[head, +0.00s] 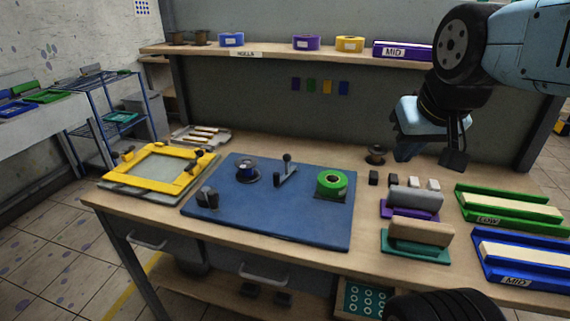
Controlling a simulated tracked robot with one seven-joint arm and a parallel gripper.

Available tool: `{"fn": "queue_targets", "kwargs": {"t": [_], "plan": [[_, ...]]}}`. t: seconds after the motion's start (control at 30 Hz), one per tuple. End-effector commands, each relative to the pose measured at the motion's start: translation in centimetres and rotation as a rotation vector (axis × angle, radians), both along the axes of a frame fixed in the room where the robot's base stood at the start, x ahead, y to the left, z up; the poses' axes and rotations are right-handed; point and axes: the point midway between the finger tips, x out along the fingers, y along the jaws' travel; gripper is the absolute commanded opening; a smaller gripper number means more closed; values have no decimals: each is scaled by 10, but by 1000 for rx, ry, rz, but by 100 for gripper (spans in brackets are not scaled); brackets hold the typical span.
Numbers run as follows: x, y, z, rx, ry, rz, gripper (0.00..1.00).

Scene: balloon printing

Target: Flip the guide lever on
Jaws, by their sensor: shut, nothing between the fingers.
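A small grey lever with a dark ball knob (287,165) stands on a bracket on the blue mat (280,220), between two spools; I take it to be the guide lever. I cannot tell from this view whether that position is on or off. My gripper (404,156) hangs at the right above the bench, well right of the lever and apart from it. It is shut and empty, with its tip pointing down. The fingers are partly hidden by their own housing.
A dark spool (247,171) and a green roll (332,184) flank the lever. A small dark block (207,197) sits at the mat's left. A yellow frame (158,168) lies left; squeegees (418,237) and coloured trays (510,206) lie right. A shelf (280,51) with rolls hangs behind.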

Motion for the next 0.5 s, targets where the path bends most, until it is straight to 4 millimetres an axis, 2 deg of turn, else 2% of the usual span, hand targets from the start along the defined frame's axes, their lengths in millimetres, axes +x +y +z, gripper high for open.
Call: {"fn": "queue_targets", "kwargs": {"t": [0.17, 0.27, 0.5], "plan": [[9, 4, -3, 57, 34, -40, 0], [21, -1, -8, 141, 87, -103, 0], [63, 19, -26, 400, 266, -345, 0]]}}
